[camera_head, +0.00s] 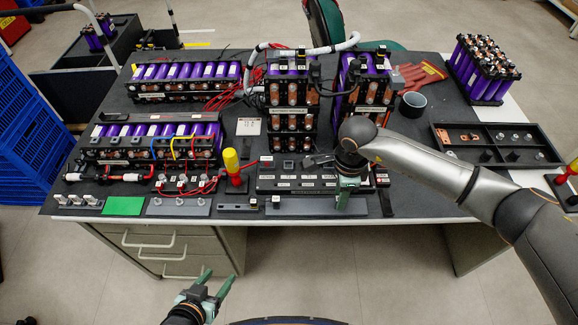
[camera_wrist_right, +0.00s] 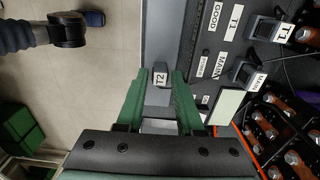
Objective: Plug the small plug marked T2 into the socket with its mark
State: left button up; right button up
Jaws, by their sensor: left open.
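The small dark plug marked T2 (camera_wrist_right: 160,76) stands on a grey strip (camera_wrist_right: 158,25) in the right wrist view, lying between my right gripper's green fingertips (camera_wrist_right: 160,80). Visible gaps separate it from both fingers, so the gripper looks open around it. In the head view my right gripper (camera_head: 347,196) points down at the table's front edge and hides the plug. The black labelled socket panel (camera_head: 300,180) lies just behind it. I cannot make out a T2 mark on a socket. My left gripper (camera_head: 212,291) is open and empty in front of the table.
A T1-marked dark piece (camera_wrist_right: 263,28) and a MAIN-marked one (camera_wrist_right: 243,73) sit near the T2 plug. Battery modules (camera_head: 290,115) stand behind the panel. A yellow-topped red tool (camera_head: 233,168) stands left of the panel. A black tray (camera_head: 497,146) lies right.

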grip_shut()
jog(key=shift+r, duration=0.15)
jog(key=shift+r+p, duration=1.25)
jog(key=shift+r, duration=0.6)
jog(key=shift+r, duration=0.2)
jog(key=shift+r+p, duration=0.75)
jog(key=shift+r, duration=0.85)
